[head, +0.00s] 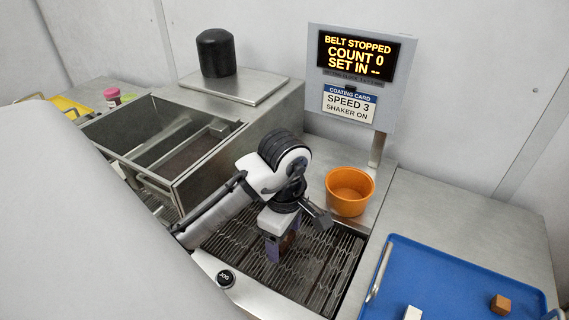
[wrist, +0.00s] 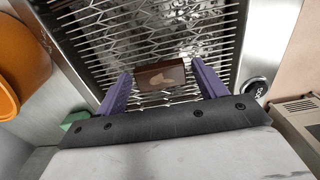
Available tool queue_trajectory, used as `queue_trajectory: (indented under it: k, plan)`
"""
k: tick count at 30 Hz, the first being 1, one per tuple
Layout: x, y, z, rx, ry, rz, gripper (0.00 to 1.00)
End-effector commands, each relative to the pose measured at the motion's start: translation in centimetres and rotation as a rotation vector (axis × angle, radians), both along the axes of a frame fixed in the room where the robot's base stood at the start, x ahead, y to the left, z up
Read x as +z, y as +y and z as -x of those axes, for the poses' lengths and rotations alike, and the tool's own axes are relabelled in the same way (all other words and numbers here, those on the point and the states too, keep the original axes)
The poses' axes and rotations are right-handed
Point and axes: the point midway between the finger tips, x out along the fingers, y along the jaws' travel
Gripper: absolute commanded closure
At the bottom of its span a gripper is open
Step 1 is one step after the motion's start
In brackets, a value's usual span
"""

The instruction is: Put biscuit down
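The biscuit is a dark brown block with a pale patch on its face. In the head view my gripper (head: 280,247) points down over the grated belt (head: 325,262), and the brown biscuit (head: 289,240) shows partly behind a finger. I cannot tell whether the biscuit's underside touches the grating.
An orange bowl (head: 349,192) stands behind the belt, right of my gripper. A sign (head: 355,62) reads BELT STOPPED, COUNT 0. A metal tank (head: 190,150) is at the left. A blue tray (head: 440,275) with small blocks lies at the right. A black JOG knob (head: 226,278) is in front.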

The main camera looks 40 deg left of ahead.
Motion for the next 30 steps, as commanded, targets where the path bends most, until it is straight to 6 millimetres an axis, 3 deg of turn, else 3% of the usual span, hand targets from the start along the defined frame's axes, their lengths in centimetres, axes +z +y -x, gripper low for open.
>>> queue_trajectory:
  k: [8,13,24,30]
  plan:
    - [0.1,0.0,0.0,0.0,0.0,0.0,0.27]
    - [1.3,0.1,0.0,0.001,0.001,-0.004,0.27]
    - [8.6,0.1,0.0,0.002,0.0,-0.005,0.27]
    - [11.4,0.1,0.0,0.001,0.001,-0.003,0.27]
